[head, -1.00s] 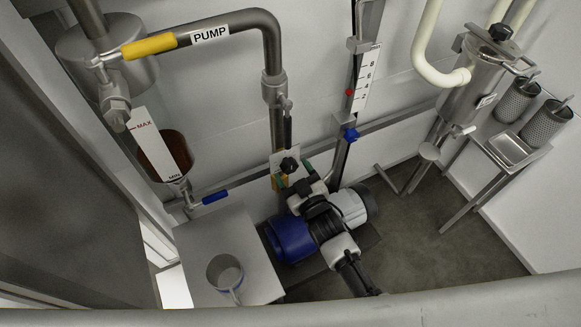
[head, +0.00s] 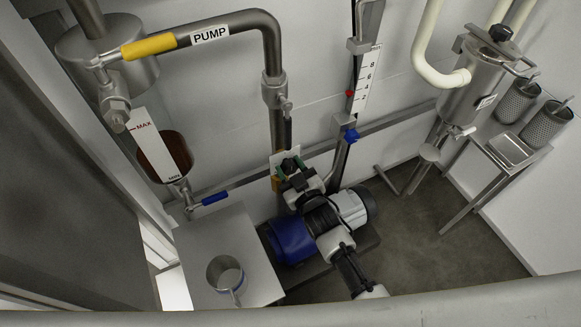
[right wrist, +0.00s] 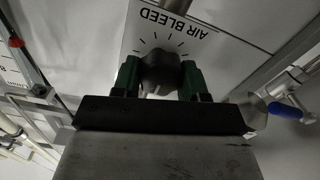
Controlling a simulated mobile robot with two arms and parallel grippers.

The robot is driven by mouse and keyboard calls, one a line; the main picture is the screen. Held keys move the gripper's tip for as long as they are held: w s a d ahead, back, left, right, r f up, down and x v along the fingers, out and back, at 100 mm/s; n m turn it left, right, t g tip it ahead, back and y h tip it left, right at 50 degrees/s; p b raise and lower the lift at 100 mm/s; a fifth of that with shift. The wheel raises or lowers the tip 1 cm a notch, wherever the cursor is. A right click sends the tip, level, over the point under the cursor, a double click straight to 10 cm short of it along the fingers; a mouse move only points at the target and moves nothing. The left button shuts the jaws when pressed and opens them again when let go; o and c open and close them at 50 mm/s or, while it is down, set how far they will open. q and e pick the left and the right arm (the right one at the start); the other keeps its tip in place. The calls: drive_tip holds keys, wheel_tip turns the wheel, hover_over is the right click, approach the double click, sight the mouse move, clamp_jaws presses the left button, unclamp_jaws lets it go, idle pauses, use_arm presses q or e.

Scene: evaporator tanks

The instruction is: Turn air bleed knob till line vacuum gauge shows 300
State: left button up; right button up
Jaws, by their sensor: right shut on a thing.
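The black air bleed knob (right wrist: 160,68) sits on a white plate (right wrist: 205,55) marked AIR BLEED, with tick marks around it. In the head view the knob (head: 290,164) is mostly hidden behind my gripper. My right gripper (right wrist: 160,80) is shut on the knob, one green fingertip at each side. In the head view my right gripper (head: 289,172) reaches up to the plate. I cannot make out a line vacuum gauge with readable numbers in either view. My left gripper is not in view.
A blue and white pump (head: 292,240) lies below my right arm. A vertical scale (head: 367,80) with a red marker and a blue knob (head: 351,135) stands to the right. A yellow-handled PUMP pipe (head: 232,30) runs above. A metal cup (head: 225,275) stands on a bench.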

drive_tip(key=shift+m, duration=0.3)
drive_tip(key=m+p, duration=0.1)
drive_tip(key=m, duration=0.1)
drive_tip(key=shift+m, duration=0.4)
drive_tip(key=m+p, duration=0.1)
drive_tip(key=m, duration=0.1)
drive_tip(key=shift+d+m, duration=0.1)
drive_tip(key=shift+m, duration=0.2)
drive_tip(key=m, duration=0.3)
drive_tip(key=shift+f+m, duration=0.1)
drive_tip(key=shift+m, duration=0.2)
drive_tip(key=shift+d+m, duration=0.1)
drive_tip(key=shift+m, duration=1.7)
drive_tip(key=o, duration=0.9)
drive_tip(key=shift+o, duration=0.2)
